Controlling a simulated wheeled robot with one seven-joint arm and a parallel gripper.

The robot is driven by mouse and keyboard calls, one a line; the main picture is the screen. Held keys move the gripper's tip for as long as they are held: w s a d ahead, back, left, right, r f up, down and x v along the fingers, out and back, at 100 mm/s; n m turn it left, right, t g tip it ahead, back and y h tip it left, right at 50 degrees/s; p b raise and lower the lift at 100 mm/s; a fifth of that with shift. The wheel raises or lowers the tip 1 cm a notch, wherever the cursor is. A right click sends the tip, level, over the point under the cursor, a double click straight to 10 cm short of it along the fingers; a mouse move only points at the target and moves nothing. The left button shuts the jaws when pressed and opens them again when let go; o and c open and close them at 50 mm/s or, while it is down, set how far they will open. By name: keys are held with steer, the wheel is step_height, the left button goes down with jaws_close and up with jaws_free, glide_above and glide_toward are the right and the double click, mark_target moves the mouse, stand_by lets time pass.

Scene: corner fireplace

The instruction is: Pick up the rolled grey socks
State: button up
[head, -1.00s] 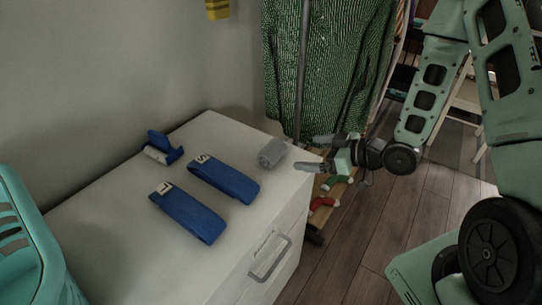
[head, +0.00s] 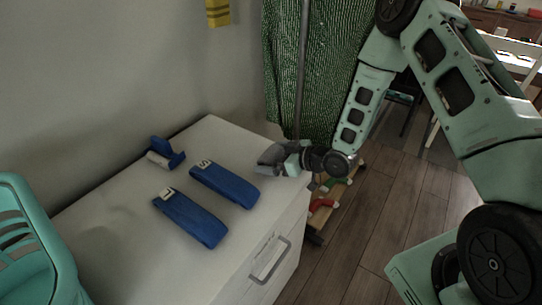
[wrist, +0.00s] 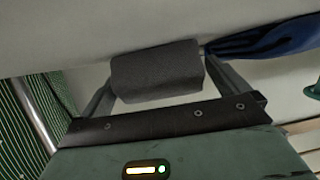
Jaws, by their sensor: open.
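The rolled grey socks (wrist: 157,72) lie on top of the white cabinet (head: 110,235), near its far right corner. In the wrist view they sit between the two fingers of my gripper (wrist: 160,85), one finger on each side. The fingers are open, and I cannot tell whether either one touches the socks. In the head view my gripper (head: 275,155) is at the cabinet's right edge and largely hides the socks.
Two folded blue straps, one (head: 225,184) nearer the socks and one (head: 190,217) farther left, lie on the cabinet. A smaller blue and white item (head: 165,153) lies behind them. A green garment (head: 335,70) hangs beyond. A teal chair (head: 30,240) stands at left.

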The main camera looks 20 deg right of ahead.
steer(key=c, duration=1)
